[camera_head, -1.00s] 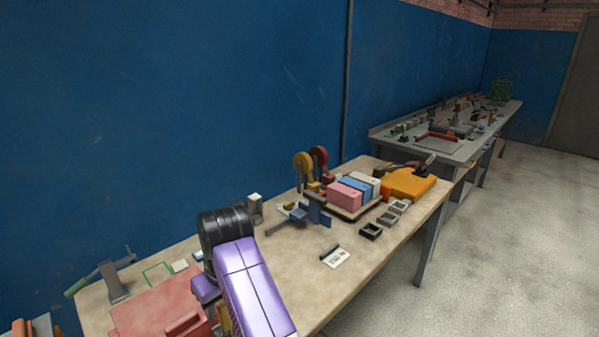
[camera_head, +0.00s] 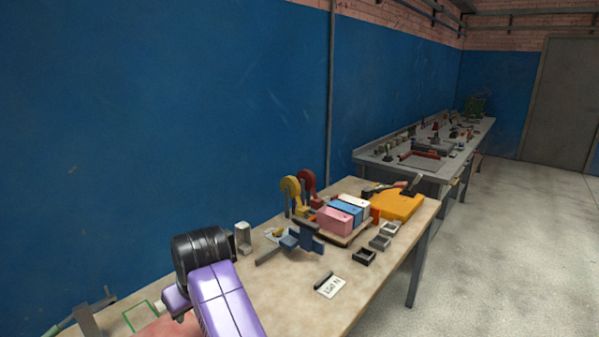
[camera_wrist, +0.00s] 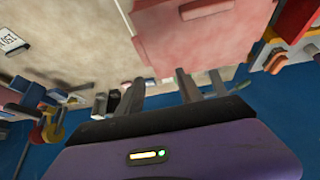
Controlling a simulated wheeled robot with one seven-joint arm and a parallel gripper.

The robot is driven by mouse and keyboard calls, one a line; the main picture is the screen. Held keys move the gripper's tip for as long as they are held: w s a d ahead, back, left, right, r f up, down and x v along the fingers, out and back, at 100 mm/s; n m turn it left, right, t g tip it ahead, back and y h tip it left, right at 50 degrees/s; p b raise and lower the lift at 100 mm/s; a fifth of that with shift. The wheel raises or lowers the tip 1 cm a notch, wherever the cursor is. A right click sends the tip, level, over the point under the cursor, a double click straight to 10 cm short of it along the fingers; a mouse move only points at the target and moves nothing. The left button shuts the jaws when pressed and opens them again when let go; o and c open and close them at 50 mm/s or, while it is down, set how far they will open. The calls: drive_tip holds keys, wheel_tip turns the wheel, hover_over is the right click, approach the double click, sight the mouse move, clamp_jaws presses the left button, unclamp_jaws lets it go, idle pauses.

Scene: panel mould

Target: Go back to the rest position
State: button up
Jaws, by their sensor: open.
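My gripper (camera_wrist: 201,82) shows in the wrist view as grey fingers beyond a black band and a purple body. It is open and I see nothing held between the fingers. A flat pink-red panel (camera_wrist: 200,40) lies beyond it in that view; how far apart they are is hard to tell. In the head view my purple arm reaches over the near left of the wooden bench (camera_head: 300,285), and my gripper is out of sight there. Only a sliver of the pink-red panel (camera_head: 165,331) shows at the bottom edge.
A board with pink, blue and white blocks (camera_head: 335,221) stands on the bench. A blue wall runs behind; open floor lies right.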

drive_tip(key=w+d+m+t+y, duration=0.2)
drive_tip(key=w+d+t+y, duration=0.1)
drive_tip(key=t, duration=0.3)
drive_tip(key=s+d+f+m+t, duration=0.2)
drive_tip(key=s+d+t, duration=0.1)
drive_tip(key=s+d, duration=0.55)
drive_tip(key=s+d+f+m+t, duration=0.1)
drive_tip(key=s+d+f+t, duration=0.3)
drive_tip(key=d, duration=0.7)
drive_tip(key=s+d+r+m+g+h, duration=0.1)
drive_tip(key=s+d, duration=0.5)
drive_tip(key=s, duration=0.6)
drive_tip(key=s+d+r+m+h, duration=0.1)
drive_tip(key=s+d+m+h, duration=0.1)
drive_tip(key=s+d, duration=0.5)
drive_tip(key=s+d+r+m+g+h, duration=0.1)
drive_tip(key=s+d+h, duration=0.3)
drive_tip(key=s, duration=1.4)
drive_tip(key=d, duration=0.3)
drive_tip(key=shift+s+g, duration=0.15)
drive_tip(key=shift+g, duration=0.15)
